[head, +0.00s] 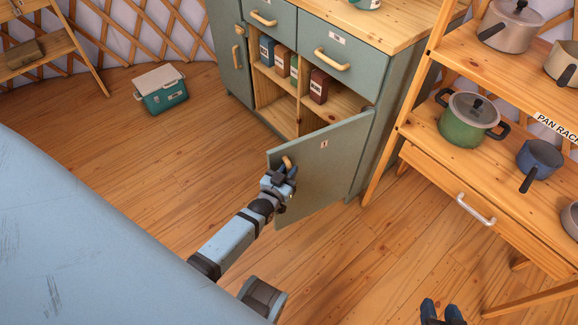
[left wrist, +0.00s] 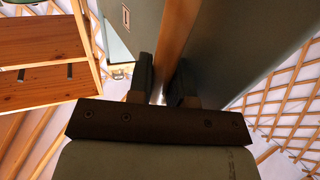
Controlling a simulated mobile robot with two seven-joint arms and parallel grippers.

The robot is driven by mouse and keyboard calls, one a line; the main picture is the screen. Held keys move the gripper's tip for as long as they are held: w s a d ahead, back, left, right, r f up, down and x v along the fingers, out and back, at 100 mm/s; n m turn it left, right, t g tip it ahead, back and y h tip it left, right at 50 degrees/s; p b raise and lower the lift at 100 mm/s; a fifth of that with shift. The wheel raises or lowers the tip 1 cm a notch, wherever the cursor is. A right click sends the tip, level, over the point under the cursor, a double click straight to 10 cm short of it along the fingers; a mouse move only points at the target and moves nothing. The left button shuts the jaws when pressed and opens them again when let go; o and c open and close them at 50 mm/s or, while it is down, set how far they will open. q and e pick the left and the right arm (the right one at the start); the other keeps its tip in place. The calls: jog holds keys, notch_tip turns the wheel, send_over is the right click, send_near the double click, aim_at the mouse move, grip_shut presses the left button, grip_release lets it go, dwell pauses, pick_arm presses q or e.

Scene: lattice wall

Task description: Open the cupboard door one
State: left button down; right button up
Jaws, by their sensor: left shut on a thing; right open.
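The cupboard door with a small "1" label (head: 325,170) stands swung well out from the grey-green cupboard, hinged at its right side. Wooden shelves show behind it. My left gripper (head: 283,172) is at the door's free edge, shut on its wooden handle (head: 288,161). In the left wrist view the handle (left wrist: 177,40) runs between the two fingers (left wrist: 165,85), with the door panel (left wrist: 130,20) beyond. My right gripper (head: 442,312) shows only at the bottom edge of the head view, open and apart from everything.
Several boxes (head: 318,86) stand inside the cupboard. A drawer (head: 345,55) above and another door (head: 228,45) at left are closed. A pan rack (head: 405,120) with pots stands close on the right. A green cooler (head: 160,92) sits on the floor at left. Floor before the door is clear.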

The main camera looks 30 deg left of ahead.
pick_arm(q)
jog(key=shift+s+d+r, duration=0.1)
jog(key=shift+d, duration=0.35)
pick_arm(e)
jog(key=shift+s+d+r, duration=0.15)
jog(key=shift+s+d, duration=0.05)
jog(key=shift+d, duration=0.2)
pick_arm(q)
jog(key=c, duration=1.4)
grip_release()
jog(key=shift+a, duration=0.1)
jog(key=shift+o, duration=0.2)
jog(key=shift+s, duration=0.1)
jog(key=s+p, duration=0.2)
jog(key=s, duration=1.1)
jog(key=shift+s+d, duration=0.3)
jog(key=shift+s, duration=0.1)
pick_arm(e)
jog(key=shift+s+d, duration=0.1)
jog(key=shift+d, duration=0.05)
